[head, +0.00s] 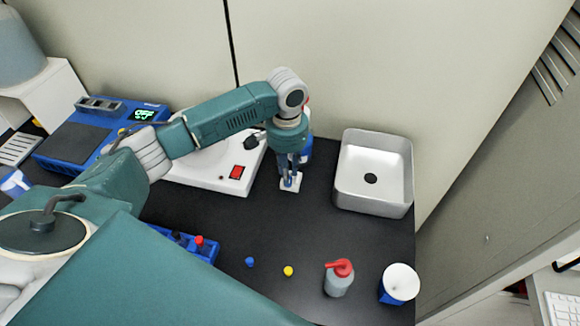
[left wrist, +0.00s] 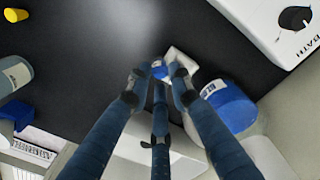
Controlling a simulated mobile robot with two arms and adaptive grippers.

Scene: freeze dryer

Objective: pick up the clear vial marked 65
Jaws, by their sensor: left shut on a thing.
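My left gripper (head: 290,181) reaches down to the black bench, just right of the white bath unit. My right gripper is not in view.
The white bath unit (head: 215,178) is left of the gripper, and a grey sink (head: 344,183) is to its right. A blue rack (head: 211,256), wash bottle (head: 339,283) and blue cup (head: 394,294) are nearer.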

